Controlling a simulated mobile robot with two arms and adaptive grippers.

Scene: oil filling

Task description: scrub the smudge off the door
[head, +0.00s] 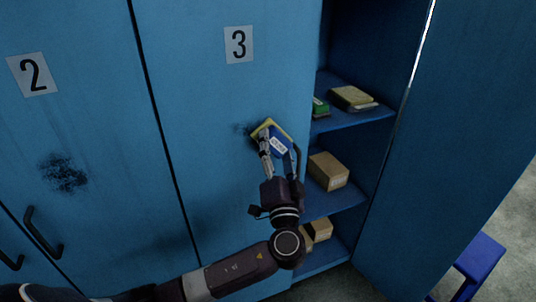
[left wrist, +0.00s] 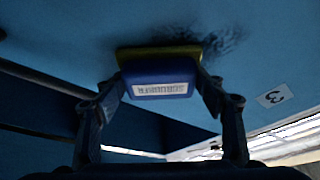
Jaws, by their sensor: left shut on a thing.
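My left gripper (head: 281,152) is shut on a sponge (head: 284,132) with a blue body, a white label and a yellow-green side. In the left wrist view the sponge (left wrist: 160,72) sits between the fingers, its yellow-green side at or very close to the door. A dark smudge (head: 241,128) shows beside the sponge on the door marked 3 (head: 210,90), partly covered by it. In the left wrist view the smudge (left wrist: 222,40) spreads behind and right of the sponge. A larger dark smudge (head: 63,173) is on the door marked 2 (head: 90,110). My right gripper is not in view.
Right of door 3 is an open compartment with shelves (head: 360,116) holding small boxes, including a brown box (head: 328,171). An open blue door panel (head: 450,150) stands further right. Black handles (head: 43,235) are low on the left. A blue stool (head: 480,255) stands at the lower right.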

